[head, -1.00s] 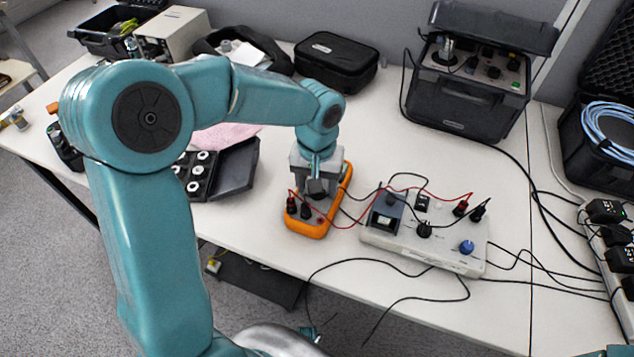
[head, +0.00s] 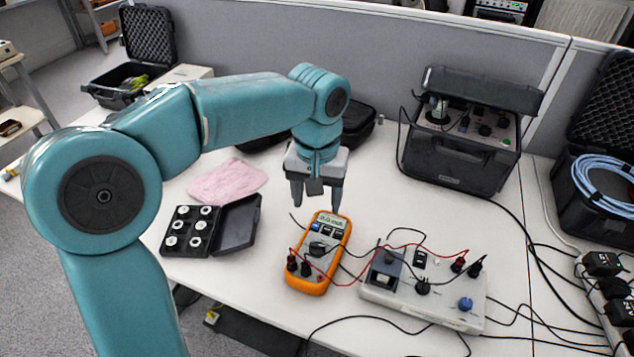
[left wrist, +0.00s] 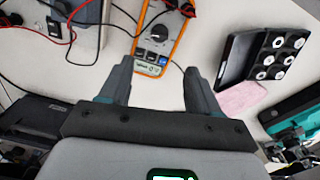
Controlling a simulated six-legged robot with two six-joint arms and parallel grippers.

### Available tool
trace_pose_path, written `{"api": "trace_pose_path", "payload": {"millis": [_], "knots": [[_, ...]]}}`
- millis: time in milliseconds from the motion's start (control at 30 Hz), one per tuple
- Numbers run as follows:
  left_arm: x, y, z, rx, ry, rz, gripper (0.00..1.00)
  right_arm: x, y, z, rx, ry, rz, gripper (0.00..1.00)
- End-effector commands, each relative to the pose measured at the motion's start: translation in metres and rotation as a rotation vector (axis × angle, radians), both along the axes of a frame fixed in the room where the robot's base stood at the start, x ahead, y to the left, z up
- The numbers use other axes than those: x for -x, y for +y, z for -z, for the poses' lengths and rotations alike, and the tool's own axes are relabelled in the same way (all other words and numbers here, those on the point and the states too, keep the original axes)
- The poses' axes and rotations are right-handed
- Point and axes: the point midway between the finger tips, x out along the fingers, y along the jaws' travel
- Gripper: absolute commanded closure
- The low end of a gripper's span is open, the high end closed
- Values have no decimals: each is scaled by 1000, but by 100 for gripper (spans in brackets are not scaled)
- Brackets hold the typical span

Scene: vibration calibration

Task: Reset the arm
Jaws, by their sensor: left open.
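My left gripper (head: 317,195) is open and empty in the head view, raised above the white table behind the orange multimeter (head: 303,277). Its fingers point down and apart, with nothing between them. In the left wrist view the open fingers (left wrist: 158,88) frame the display end of the multimeter (left wrist: 175,28), apart from it. The teal left arm reaches in from the left, bent at the elbow. My right gripper shows in neither current view.
A grey control box (head: 440,303) with cables stands right of the multimeter. A black case of white round parts (head: 180,248) and a pink cloth (head: 228,182) lie left. A black calibrator case (head: 455,160) stands at the back right. Loose cables cross the front.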

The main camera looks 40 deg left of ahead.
Motion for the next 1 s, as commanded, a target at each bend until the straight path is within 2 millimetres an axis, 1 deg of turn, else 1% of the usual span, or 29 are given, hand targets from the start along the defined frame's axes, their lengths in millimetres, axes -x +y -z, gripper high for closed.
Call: {"api": "trace_pose_path", "payload": {"millis": [33, 100, 200, 767, 867, 900, 933, 1000], "knots": [[-1, 0, -9, 0, -2, 0, 38, 0, 0, -3, 0, 0, 0, 57], [0, 0, -15, 1, -1, 0, 38, 0, 0, -4, 0, 0, 0, 57], [0, 0, -19, 0, 0, 1, 38, 0, 0, -4, 0, 0, 0, 57], [0, 0, -22, 0, 0, 0, 38, 0, 0, -6, 0, 0, 0, 57], [0, 0, -37, 0, 0, 0, 38, 0, 0, -21, 0, 0, 0, 57], [0, 0, -47, 0, -1, 0, 38, 0, 0, -31, 0, 0, 0, 57], [0, 0, -51, 0, 0, 0, 38, 0, 0, -35, 0, 0, 0, 57], [0, 0, -66, 0, 0, 0, 38, 0, 0, -50, 0, 0, 0, 57]]}}
